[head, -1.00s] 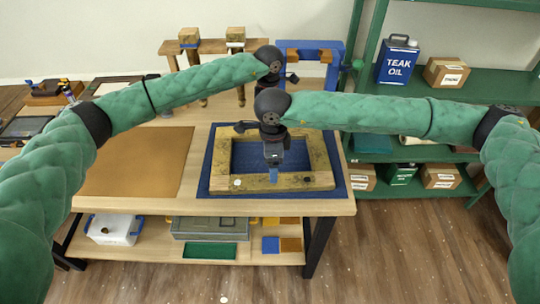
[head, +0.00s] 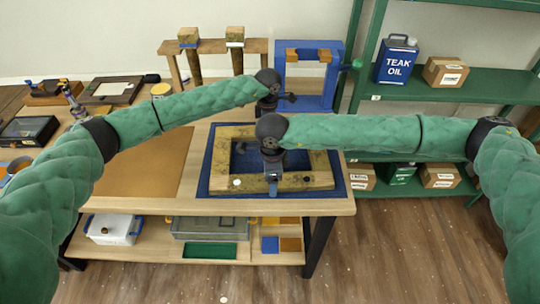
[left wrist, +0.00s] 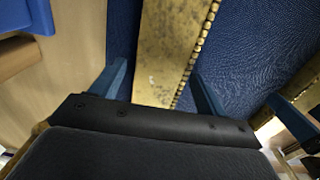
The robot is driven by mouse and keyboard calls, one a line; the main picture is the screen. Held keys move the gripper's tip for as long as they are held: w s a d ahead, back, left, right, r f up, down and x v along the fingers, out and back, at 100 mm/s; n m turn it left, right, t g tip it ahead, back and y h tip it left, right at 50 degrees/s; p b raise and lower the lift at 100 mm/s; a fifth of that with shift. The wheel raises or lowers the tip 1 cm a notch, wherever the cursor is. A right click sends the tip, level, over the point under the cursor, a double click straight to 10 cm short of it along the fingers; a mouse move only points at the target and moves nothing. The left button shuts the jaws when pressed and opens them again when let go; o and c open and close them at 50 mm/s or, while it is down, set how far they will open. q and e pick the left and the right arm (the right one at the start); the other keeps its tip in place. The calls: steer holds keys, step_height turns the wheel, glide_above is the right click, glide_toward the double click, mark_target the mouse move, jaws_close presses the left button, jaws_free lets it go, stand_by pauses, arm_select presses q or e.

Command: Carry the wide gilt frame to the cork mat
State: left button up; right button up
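The wide gilt frame (head: 319,160), a worn gold rectangle with an open middle, lies flat on a blue mat (head: 204,181). The brown cork mat (head: 146,165) lies to its left on the bench, partly behind my left arm. My left gripper is over the frame's far side; its fingertips are hidden in the head view. In the left wrist view the left gripper (left wrist: 161,85) is open, with one gilt rail (left wrist: 165,50) between its spread blue fingers. My right gripper (head: 273,190) is down at the near rail; its finger gap cannot be made out.
A blue stand (head: 328,91) and a wooden rack (head: 256,46) stand at the back of the bench. Tools and a dark case (head: 28,131) lie at the left. Green shelves (head: 450,92) stand to the right. The cork mat's visible surface is clear.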

arm_select(q)
steer(key=c, duration=1.3)
arm_select(e)
steer(key=c, duration=1.3)
arm_select(q)
steer(key=shift+r, duration=0.15)
arm_select(e)
steer(key=shift+r, duration=0.1)
